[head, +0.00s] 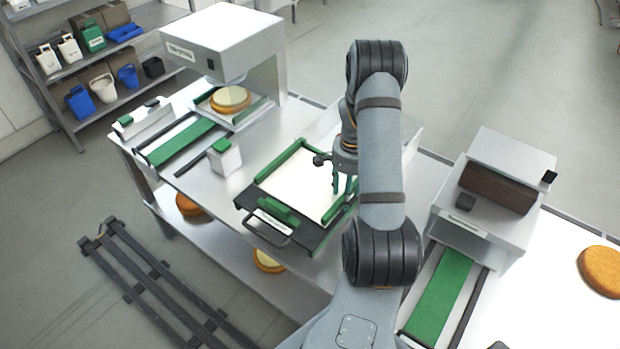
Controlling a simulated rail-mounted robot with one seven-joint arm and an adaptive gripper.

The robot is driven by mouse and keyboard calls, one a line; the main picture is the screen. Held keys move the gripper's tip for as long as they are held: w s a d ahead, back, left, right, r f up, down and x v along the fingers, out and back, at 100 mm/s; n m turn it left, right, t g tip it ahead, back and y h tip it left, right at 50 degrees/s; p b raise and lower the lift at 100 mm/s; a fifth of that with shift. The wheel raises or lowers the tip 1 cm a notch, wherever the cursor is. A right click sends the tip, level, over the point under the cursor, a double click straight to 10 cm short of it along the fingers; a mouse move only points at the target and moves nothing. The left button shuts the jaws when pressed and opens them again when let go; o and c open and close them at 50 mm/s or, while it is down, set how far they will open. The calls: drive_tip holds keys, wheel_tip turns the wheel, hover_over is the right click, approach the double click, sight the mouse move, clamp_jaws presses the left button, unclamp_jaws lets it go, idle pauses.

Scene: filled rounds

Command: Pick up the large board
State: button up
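A large flat white board (297,182) lies in the middle of the steel table, edged by green rails, with a black front strip and handle (266,228) at its near side. I cannot tell whether board and rails are one piece. My gripper (343,188) points down over the right part of the board. Its green fingers look apart with nothing between them. The small picture does not show whether the tips touch the board. My arm hides part of the board's right side and the table behind it.
A white machine (222,45) holding a filled round (230,98) stands at the back left. A small white box with a green top (224,155) sits left of the board. Another machine (490,190) with a green belt (440,292) is at the right, near an orange round (601,270).

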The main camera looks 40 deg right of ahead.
drive_tip(key=shift+f, duration=0.1)
drive_tip(key=shift+c, duration=1.3)
clamp_jaws()
